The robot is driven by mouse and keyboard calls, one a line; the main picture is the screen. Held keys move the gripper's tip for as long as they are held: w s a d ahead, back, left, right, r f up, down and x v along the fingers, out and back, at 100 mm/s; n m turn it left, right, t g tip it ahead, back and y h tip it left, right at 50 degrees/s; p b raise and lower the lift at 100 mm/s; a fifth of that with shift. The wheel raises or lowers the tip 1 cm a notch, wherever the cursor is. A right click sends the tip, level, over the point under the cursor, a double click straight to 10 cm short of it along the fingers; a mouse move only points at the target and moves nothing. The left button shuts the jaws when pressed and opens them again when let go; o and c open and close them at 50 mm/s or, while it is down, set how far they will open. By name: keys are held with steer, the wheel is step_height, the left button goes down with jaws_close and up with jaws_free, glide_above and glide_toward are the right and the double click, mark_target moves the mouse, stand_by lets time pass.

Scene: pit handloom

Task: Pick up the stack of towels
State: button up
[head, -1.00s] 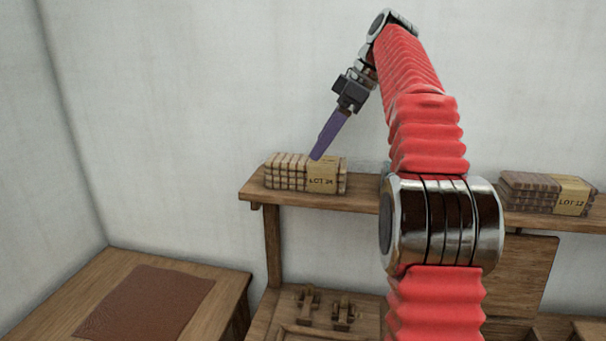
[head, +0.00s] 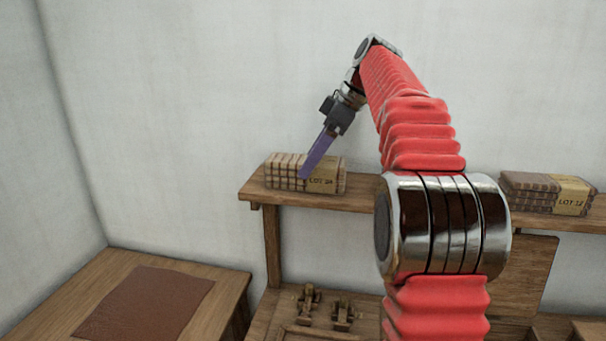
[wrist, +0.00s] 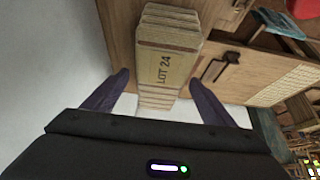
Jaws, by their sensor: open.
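A stack of folded cream towels (head: 281,172) with a tan band reading LOT 24 sits on the left end of a wooden shelf. A browner stack (head: 530,192), its band reading LOT 12 or similar, sits farther right. My gripper (head: 303,175) points down and left, its purple fingers overlapping the LOT 24 stack in the head view. In the wrist view, the open fingertips (wrist: 160,78) appear on either side of the LOT 24 stack (wrist: 168,65). No grip on it shows. I cannot tell whether the fingers touch it.
The shelf (head: 365,203) has bare wood between the stacks, partly hidden by my arm. The wall (head: 180,110) rises behind it. Below are wooden fittings (head: 309,300), and a table (head: 233,287) with a brown mat (head: 150,303) stands left.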

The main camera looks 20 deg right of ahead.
steer(key=shift+x, duration=2.15)
steer(key=shift+d, duration=0.15)
steer(key=c, duration=1.2)
